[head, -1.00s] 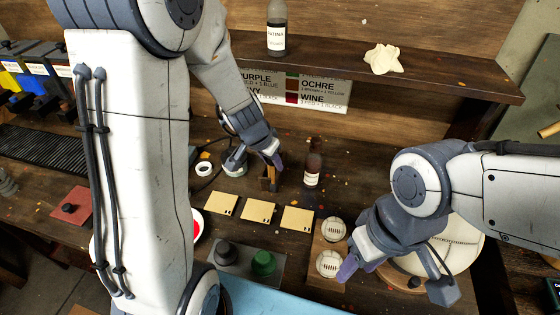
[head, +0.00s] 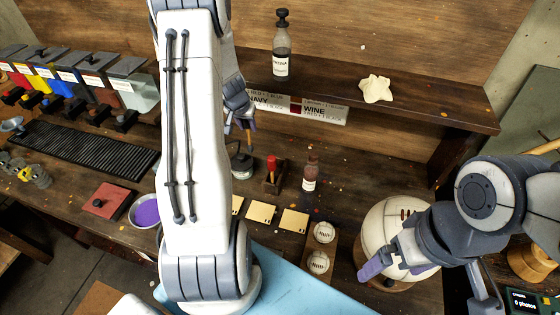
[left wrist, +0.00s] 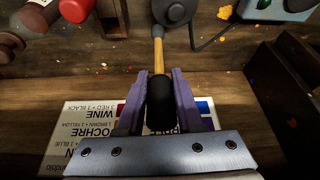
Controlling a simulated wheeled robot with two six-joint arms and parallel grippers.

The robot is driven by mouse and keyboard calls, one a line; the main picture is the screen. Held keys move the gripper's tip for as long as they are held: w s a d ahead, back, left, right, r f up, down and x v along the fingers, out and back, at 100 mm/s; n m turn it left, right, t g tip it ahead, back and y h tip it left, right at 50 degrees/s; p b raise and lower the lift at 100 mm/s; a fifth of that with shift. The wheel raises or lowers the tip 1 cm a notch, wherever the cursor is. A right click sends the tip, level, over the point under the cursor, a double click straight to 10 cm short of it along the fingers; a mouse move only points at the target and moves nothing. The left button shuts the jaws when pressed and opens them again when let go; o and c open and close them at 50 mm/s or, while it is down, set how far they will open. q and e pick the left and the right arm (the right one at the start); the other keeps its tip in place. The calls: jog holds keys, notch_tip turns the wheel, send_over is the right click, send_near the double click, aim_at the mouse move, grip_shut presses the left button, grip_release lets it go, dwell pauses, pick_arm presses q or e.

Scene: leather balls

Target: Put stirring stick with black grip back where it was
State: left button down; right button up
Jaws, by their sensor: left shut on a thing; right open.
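My left gripper (left wrist: 158,95) is shut on the black grip (left wrist: 160,102) of a stirring stick. Its wooden shaft (left wrist: 158,52) points away from the gripper toward a round dark device in the left wrist view. In the head view, my left gripper (head: 241,124) is raised behind my own arm, up and left of a small wooden holder (head: 272,184). A stick with a red grip (head: 272,163) stands in that holder. My right gripper (head: 388,268) is open beside the large pale leather ball (head: 385,222); whether it touches is unclear.
The corded device (head: 242,165) stands left of the holder and a dark bottle (head: 311,175) right of it. Tan cards (head: 262,213) lie in front. A shelf (head: 410,106) with a bottle (head: 282,50) overhangs the back. Two small balls (head: 323,233) sit at front right.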

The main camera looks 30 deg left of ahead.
pick_arm(q)
jog(key=s+a+r+n+p, duration=0.1)
jog(key=s+a+n+p, duration=0.15)
jog(key=a, duration=0.45)
jog(key=w+d+p, duration=0.3)
jog(key=d, duration=0.5)
jog(key=w+d+p, duration=0.3)
jog(key=w+d, duration=0.1)
jog(key=d, duration=0.4)
pick_arm(e)
notch_tip(320, 180, up, 10)
pick_arm(q)
notch_tip(320, 180, down, 12)
jog(key=b, duration=1.1)
jog(key=shift+y, duration=0.3)
pick_arm(e)
notch_tip(320, 180, down, 11)
jog(key=shift+f, duration=0.15)
pick_arm(q)
jog(key=shift+a, duration=0.1)
jog(key=shift+f+b, duration=0.25)
jog(key=shift+b, duration=0.1)
jog(key=c, duration=0.6)
grip_release()
jog(key=shift+r, duration=0.1)
jog(key=shift+o, duration=0.2)
pick_arm(e)
jog(key=shift+f, duration=0.1)
